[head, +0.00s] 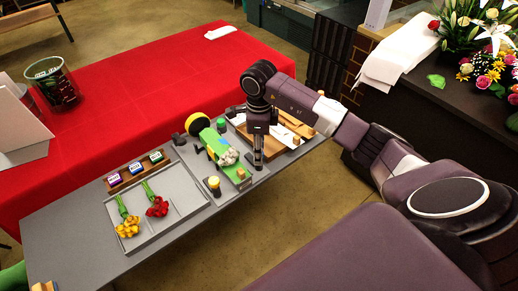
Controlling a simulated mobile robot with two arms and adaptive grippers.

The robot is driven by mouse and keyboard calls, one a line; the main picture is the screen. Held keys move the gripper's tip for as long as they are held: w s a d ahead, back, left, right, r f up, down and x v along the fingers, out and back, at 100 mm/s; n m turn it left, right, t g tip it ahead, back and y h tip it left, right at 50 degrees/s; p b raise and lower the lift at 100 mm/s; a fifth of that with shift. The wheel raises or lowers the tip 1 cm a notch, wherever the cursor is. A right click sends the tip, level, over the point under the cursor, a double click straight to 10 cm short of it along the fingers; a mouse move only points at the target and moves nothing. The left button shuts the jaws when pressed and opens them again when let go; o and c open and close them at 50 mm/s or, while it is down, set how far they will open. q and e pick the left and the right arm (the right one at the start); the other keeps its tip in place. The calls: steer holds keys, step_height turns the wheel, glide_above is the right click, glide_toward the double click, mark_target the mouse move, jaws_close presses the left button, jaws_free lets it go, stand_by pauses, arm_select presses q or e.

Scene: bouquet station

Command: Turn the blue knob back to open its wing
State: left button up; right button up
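My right gripper (257,160) points down over the right part of the grey station, beside a wooden board (287,137) with pale pieces on it. Its fingers are small and dark, so I cannot tell whether they are open or shut, or whether they touch anything. I cannot make out a blue knob or its wing; the gripper and arm cover part of the board. A green knob-like piece (221,124) shows left of the gripper. A black knob-like piece with a yellow top (214,184) stands nearer the front. My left gripper is not in view.
A grey tray (183,206) holds yellow flowers (127,228) and red flowers (157,207). Behind it is a wooden strip (124,181) with coloured labels. A green wrapped bouquet (213,145) lies left of the gripper. A red-covered table (130,85) stands behind, mostly clear.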

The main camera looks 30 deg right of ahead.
jaws_close()
steer(key=shift+m, duration=0.3)
steer(key=shift+m+b, duration=0.5)
steer(key=shift+m, duration=0.4)
steer(key=m+b, duration=0.1)
steer(key=m, duration=0.3)
steer(key=m+b, duration=0.1)
steer(key=m, duration=0.4)
steer(key=shift+m+b, duration=0.3)
steer(key=shift+m, duration=0.1)
steer(key=m, duration=0.6)
steer(key=shift+b, duration=0.3)
steer(key=shift+w+m, duration=0.1)
steer(key=shift+m, duration=0.2)
